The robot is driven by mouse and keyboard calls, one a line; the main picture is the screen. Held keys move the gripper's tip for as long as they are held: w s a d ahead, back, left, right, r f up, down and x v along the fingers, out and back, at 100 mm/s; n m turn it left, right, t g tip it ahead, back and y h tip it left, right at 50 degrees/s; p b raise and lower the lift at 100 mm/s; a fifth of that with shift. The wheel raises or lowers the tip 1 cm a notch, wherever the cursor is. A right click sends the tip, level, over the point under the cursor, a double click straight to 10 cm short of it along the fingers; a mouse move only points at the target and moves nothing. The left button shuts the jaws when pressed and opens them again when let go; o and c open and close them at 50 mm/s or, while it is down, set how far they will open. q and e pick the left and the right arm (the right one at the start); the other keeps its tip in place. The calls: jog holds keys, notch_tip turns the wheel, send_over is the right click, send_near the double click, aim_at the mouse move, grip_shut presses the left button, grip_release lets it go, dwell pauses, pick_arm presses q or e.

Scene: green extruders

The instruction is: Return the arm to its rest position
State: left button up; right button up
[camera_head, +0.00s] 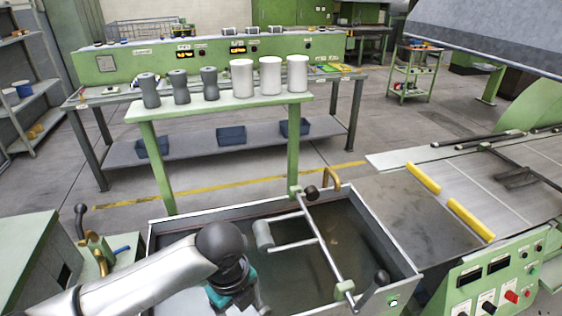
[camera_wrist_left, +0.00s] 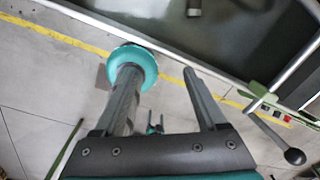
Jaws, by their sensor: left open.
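My left arm (camera_head: 150,275) comes in from the lower left in the head view and reaches over the near left part of the tank. My left gripper (camera_head: 238,292) is at the bottom of that view, pointing down, and its fingertips are hidden there. In the left wrist view the two fingers of my left gripper (camera_wrist_left: 160,75) are apart with nothing held between them. A teal rounded part (camera_wrist_left: 146,58) shows at the left finger; I cannot tell what it belongs to. My right arm and gripper are not in view.
A metal tank (camera_head: 400,255) with a handled crossbar (camera_head: 322,238) lies close to my left arm. A green bench (camera_head: 130,113) behind it bears grey (camera_head: 180,87) and white cylinders (camera_head: 270,76). A control panel (camera_head: 490,285) stands right; open floor (camera_head: 350,135) lies beyond.

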pick_arm(q)
jog(key=s+d+n+t+h, duration=0.25)
jog(key=s+d+n, duration=0.2)
jog(key=n, duration=0.65)
jog(key=s+a+n+y, duration=0.3)
jog(key=s+a+n, duration=0.5)
jog(key=a+n, duration=0.55)
notch_tip(320, 180, down, 30)
jog(key=s+b, duration=0.1)
jog(key=b, duration=0.7)
jog(key=s+a+f+g+b, duration=0.1)
jog(key=s+f+b, duration=0.2)
jog(key=s+f, duration=0.4)
jog(key=s+f+g+b, duration=0.1)
jog(key=s+f+b, duration=0.3)
jog(key=s+f, duration=0.4)
notch_tip(320, 180, down, 7)
jog(key=shift+s+a+r, duration=0.2)
jog(key=shift+a, duration=0.2)
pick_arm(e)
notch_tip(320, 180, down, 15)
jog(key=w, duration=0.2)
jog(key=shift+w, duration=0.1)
